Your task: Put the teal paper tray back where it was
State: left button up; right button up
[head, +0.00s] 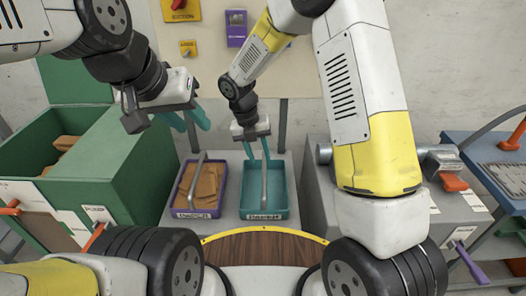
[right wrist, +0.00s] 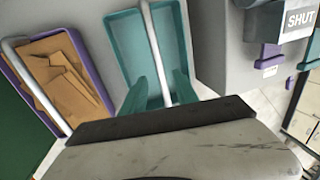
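The teal paper tray (head: 279,204) sits on a grey stand, with a label on its front and a metal bar handle rising along its middle. It also shows in the right wrist view (right wrist: 122,42). It looks empty. My right gripper (head: 257,148) is above the tray's back part. Its teal fingers (right wrist: 160,92) are apart, one on each side of the bar, with gaps visible; contact is not seen. My left gripper (head: 189,121) is open and empty, raised to the left above the purple tray.
A purple tray (head: 180,212) with brown paper pieces and its own bar stands left of the teal tray. A green bin (head: 120,160) is at left. A grey machine (head: 316,205) stands close on the right. A yellow-rimmed wooden surface (head: 262,247) is in front.

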jog(key=s+d+r+m+t+y, duration=0.1)
jog(key=s+d+r+m, duration=0.3)
jog(key=r+m, duration=0.45)
jog(key=s+d+r+m+t+y, duration=0.1)
jog(key=s+d+r+m, duration=0.2)
jog(key=d+r+m, duration=0.45)
jog(key=s+d+r+m+t+y, duration=0.1)
jog(key=s+r+m, duration=0.3)
jog(key=m, duration=0.5)
jog(key=s+d+r+m+t+y, duration=0.1)
jog(key=s+d+r+m+t, duration=0.2)
jog(key=s+m, duration=0.6)
jog(key=shift+d+r+m+y, duration=0.2)
jog(key=shift+r+m+y, duration=0.2)
jog(key=shift+r+m, duration=0.35)
jog(key=shift+w, duration=0.1)
